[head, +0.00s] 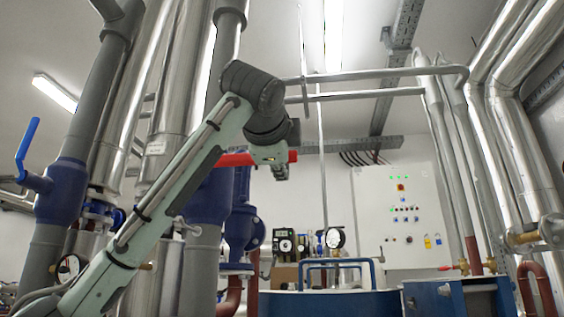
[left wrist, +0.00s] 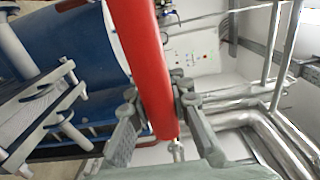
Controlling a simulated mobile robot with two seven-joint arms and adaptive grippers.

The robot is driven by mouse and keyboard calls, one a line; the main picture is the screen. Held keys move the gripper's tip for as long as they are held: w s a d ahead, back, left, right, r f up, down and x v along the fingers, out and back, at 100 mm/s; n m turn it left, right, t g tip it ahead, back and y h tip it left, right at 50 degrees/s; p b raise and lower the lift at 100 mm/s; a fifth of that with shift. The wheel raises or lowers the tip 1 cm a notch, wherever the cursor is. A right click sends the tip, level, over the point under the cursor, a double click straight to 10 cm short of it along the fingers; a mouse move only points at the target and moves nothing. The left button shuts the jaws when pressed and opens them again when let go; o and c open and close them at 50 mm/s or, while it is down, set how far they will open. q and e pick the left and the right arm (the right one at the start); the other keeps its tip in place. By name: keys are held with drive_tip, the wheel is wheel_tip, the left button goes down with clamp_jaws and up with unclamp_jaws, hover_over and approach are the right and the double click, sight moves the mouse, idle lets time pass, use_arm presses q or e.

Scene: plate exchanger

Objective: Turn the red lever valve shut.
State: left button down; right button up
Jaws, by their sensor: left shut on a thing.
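The red lever (head: 234,160) of the valve runs roughly level in the head view, from beside the blue valve body (head: 209,196) out to the right. My left gripper (head: 277,163) is at the lever's outer part, and the red end shows just past it. In the left wrist view the red lever (left wrist: 143,62) passes between the two fingers of my left gripper (left wrist: 160,117), which is shut on it near its end. My forearm hides part of the valve and its pipe. My right gripper is in neither view.
A blue lever (head: 26,145) stands on another valve at the far left. Thick grey and silver pipes (head: 180,75) rise behind my arm. A control cabinet (head: 398,215), gauge (head: 335,238) and blue tank (head: 330,303) lie to the right. Open air lies right of the gripper.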

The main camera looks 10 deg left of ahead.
use_arm(q)
drive_tip(key=shift+d+f, duration=0.15)
drive_tip(key=shift+f, duration=0.15)
drive_tip(key=c, duration=1.8)
unclamp_jaws()
drive_tip(key=o, duration=0.5)
drive_tip(key=shift+c, duration=0.2)
drive_tip(key=shift+r, duration=0.15)
drive_tip(key=s, duration=1.2)
drive_tip(key=shift+a, duration=0.3)
drive_tip(key=shift+a, duration=0.1)
